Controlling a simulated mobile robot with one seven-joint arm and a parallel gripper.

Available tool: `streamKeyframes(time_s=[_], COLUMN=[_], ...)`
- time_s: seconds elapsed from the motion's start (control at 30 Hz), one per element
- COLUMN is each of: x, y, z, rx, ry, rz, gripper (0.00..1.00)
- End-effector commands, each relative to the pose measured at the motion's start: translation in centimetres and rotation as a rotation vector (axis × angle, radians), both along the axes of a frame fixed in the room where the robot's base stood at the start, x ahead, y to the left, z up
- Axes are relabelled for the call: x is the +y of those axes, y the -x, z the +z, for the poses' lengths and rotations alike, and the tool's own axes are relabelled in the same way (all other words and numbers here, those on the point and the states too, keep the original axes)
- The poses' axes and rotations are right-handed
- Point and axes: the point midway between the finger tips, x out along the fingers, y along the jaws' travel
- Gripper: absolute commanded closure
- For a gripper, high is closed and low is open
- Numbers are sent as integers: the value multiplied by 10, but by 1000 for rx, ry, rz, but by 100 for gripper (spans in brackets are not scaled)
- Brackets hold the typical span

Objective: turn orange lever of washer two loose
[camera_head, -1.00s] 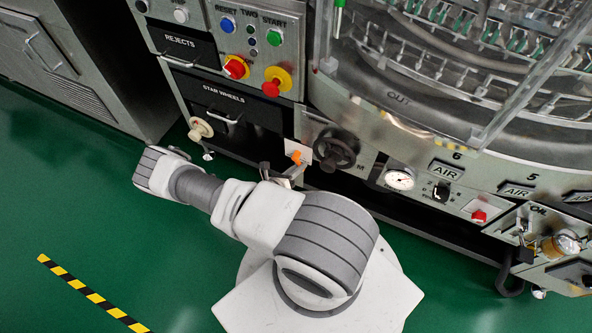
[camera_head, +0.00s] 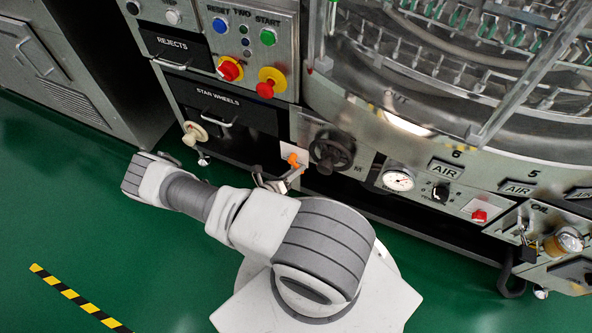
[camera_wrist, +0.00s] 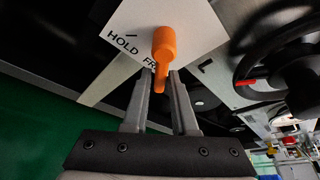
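The orange lever (camera_wrist: 164,45) stands out from a white label plate (camera_wrist: 125,30) reading "HOLD" and a partly hidden word. Its round upper part is clear in the wrist view, and its narrow lower end hangs between my fingertips. My gripper (camera_wrist: 162,82) is open, with one finger on each side of that lower end. I cannot tell whether either finger touches it. In the head view the lever (camera_head: 293,159) shows small on the washer front, just above my gripper (camera_head: 279,178), and my arm stretches below it.
A dark handwheel (camera_head: 332,150) sits close to the right of the lever; it also shows in the wrist view (camera_wrist: 285,60). A pale knob (camera_head: 195,133) is to the left. Pushbuttons (camera_head: 268,37) and a gauge (camera_head: 398,181) are on the washer front. Green floor (camera_head: 100,200) is clear at the left.

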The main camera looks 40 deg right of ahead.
Motion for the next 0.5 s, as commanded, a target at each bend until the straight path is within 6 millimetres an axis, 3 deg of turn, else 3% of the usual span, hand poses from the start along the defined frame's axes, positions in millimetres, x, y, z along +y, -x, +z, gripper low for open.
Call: streamKeyframes(time_s=[0.03, 0.1, 0.5], x=[0, 0, 8], y=[0, 0, 1], z=[0, 0, 4], rx=[0, 0, -2], ry=[0, 0, 0], rz=[0, 0, 0], gripper=[63, 52, 52])
